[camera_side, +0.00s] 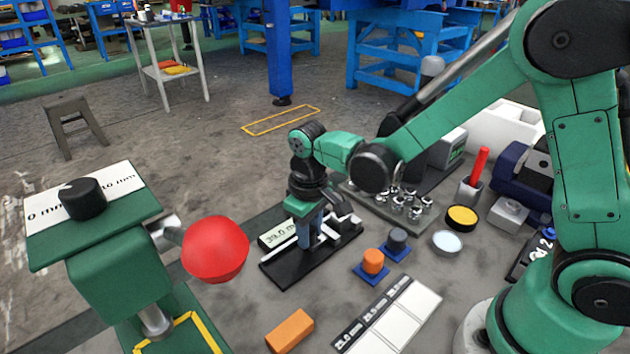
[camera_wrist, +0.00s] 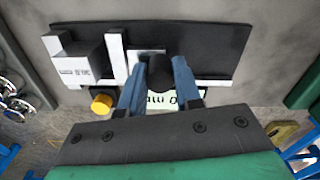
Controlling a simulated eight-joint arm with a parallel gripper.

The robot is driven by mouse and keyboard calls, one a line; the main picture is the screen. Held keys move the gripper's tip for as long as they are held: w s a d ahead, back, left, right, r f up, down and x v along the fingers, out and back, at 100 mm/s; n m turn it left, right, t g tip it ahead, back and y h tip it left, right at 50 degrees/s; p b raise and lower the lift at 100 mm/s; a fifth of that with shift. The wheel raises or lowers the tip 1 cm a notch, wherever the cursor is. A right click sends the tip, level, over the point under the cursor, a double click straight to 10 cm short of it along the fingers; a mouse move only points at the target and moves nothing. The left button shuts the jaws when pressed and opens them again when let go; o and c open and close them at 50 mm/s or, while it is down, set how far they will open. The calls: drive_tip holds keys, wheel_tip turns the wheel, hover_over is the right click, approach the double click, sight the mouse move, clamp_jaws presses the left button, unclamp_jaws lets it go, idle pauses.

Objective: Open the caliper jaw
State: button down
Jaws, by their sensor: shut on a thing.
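The caliper lies on a black base (camera_side: 282,273) near the middle of the side view. Its display (camera_side: 278,235) reads about 39.0 mm. In the wrist view the base (camera_wrist: 215,40) runs across the top, with a white fixed jaw (camera_wrist: 82,72) at left and a white upright sliding jaw (camera_wrist: 116,45) beside it. A gap shows between these two jaws. My gripper (camera_side: 309,236) points down over the caliper. In the wrist view its blue fingers (camera_wrist: 158,78) are shut on a black round knob (camera_wrist: 160,70). The fingers partly hide the display (camera_wrist: 178,100).
Orange (camera_side: 373,261) and grey (camera_side: 397,239) cylinders stand on blue bases right of the caliper. An orange block (camera_side: 289,331) and a labelled white board (camera_side: 400,317) lie in front. A red ball (camera_side: 215,249) juts from a green stand at left. Steel parts (camera_side: 407,203) stand behind.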

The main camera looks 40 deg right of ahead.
sight(323, 250)
drive_tip(key=shift+a, duration=0.9)
drive_tip(key=c, duration=0.9)
unclamp_jaws()
drive_tip(key=shift+r, duration=0.15)
drive_tip(key=shift+r, duration=2.7)
drive_tip(key=s+d+r+t, duration=0.2)
drive_tip(key=s+d+r+m+t, duration=0.1)
drive_tip(key=s+d+t, duration=0.1)
drive_tip(key=s+d+r+m+t, duration=0.1)
drive_tip(key=s+d+r+t, duration=0.1)
drive_tip(key=d+t, duration=0.1)
drive_tip(key=shift+s+d+r, duration=0.1)
drive_tip(key=shift+r, duration=0.2)
